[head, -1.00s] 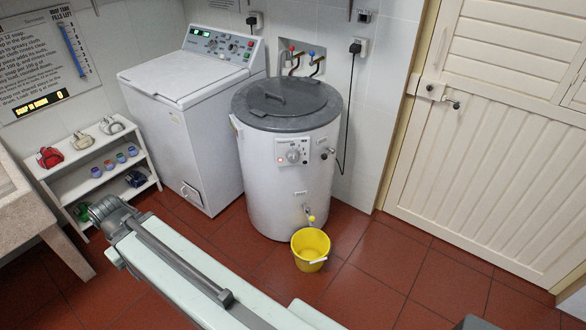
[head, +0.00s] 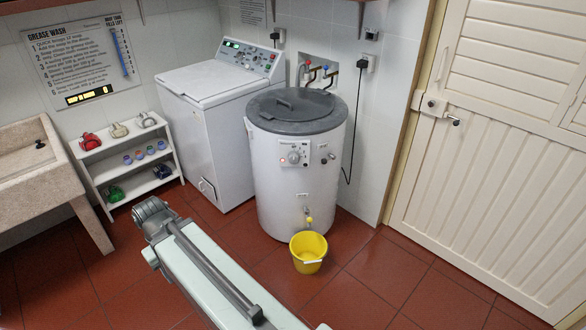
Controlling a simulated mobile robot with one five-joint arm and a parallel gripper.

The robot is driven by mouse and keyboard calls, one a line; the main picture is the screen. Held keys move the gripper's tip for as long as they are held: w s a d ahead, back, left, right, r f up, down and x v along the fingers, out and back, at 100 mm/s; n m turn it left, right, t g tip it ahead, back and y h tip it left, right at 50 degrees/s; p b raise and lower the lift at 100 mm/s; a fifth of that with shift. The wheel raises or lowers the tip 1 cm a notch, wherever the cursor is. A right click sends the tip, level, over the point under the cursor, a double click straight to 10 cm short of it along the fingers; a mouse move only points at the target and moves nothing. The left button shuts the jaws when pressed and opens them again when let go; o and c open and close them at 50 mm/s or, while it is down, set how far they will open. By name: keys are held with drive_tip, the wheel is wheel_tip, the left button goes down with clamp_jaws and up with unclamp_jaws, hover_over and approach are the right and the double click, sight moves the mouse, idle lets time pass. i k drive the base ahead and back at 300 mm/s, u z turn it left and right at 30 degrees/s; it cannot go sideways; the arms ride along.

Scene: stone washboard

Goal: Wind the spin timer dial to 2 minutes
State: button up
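A round knob (head: 294,157) is on a small white control panel on the front of the white drum-shaped machine (head: 275,190), which has a dark grey lid. A small red light shows beside the knob. Its markings are too small to read, so I cannot tell its setting. A top-loading washing machine (head: 215,140) stands to the left, with several knobs and a green display on its sloped back panel (head: 250,57). Which knob is labelled spin timer cannot be read. My arm extends from the bottom toward the left, apart from both machines. My gripper is not visible.
A yellow bucket (head: 308,252) stands on the floor below the drum's tap. A shelf (head: 103,178) with small items and a stone sink (head: 35,185) are at left. A white door (head: 490,160) is at right. Red tiled floor is clear around the bucket.

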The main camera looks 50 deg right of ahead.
sight(294, 156)
drive_tip(key=z, duration=0.15)
drive_tip(key=i, duration=0.95)
drive_tip(key=u, duration=0.1)
